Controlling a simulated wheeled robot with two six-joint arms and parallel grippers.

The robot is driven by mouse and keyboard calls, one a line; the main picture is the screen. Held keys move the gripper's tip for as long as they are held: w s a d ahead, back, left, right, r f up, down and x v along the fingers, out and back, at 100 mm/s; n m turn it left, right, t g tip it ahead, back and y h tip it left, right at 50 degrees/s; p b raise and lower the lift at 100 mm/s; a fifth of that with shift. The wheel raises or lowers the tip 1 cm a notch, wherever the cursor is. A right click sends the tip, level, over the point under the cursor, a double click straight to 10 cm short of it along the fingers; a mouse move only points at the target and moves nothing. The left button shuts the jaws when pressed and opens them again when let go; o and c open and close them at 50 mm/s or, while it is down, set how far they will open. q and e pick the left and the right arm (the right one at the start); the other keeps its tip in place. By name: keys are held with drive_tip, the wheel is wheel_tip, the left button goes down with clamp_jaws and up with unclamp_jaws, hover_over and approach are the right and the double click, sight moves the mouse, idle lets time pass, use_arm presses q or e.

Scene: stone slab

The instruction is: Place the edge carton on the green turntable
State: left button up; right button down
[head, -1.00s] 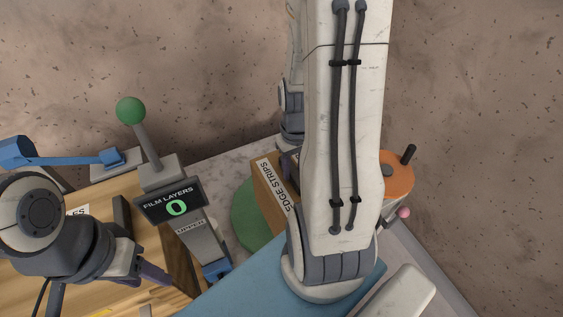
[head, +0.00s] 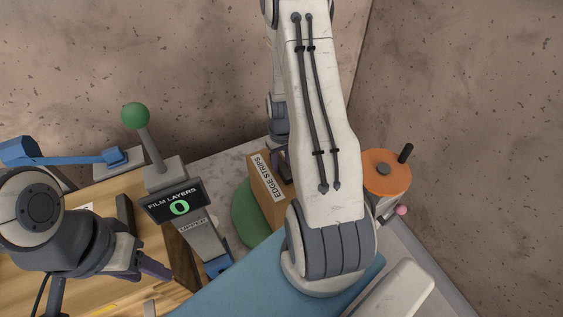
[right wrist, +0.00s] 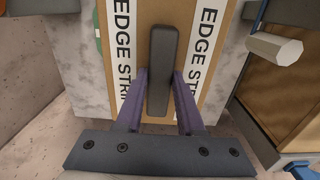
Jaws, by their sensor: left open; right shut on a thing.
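The edge carton (head: 266,205) is a brown box with white "EDGE STRIPS" labels, partly hidden by my right arm in the head view. The green turntable (head: 242,228) is a flat green disc; the carton overlaps it in the picture, and I cannot tell whether they touch. In the right wrist view, my right gripper (right wrist: 160,95) has its purple fingers shut on the dark handle of the carton (right wrist: 112,80). A bit of green (right wrist: 97,32) shows beside the carton there. My left gripper (head: 152,268) is open and empty over the wooden surface at left.
A grey post with a green-knobbed lever (head: 135,116) and a "FILM LAYERS 0" display (head: 176,202) stands left of the turntable. An orange-topped crank drum (head: 386,172) is right of my right arm. A blue surface (head: 235,287) lies in front, with walls behind.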

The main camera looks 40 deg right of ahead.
drive_tip(key=shift+f, duration=0.35)
drive_tip(key=shift+f, duration=0.2)
drive_tip(key=c, duration=0.5)
unclamp_jaws()
drive_tip(key=shift+r, duration=0.1)
drive_tip(key=shift+r, duration=0.25)
wheel_tip(320, 180, up, 12)
drive_tip(key=shift+f+b, duration=0.15)
drive_tip(key=shift+b, duration=0.65)
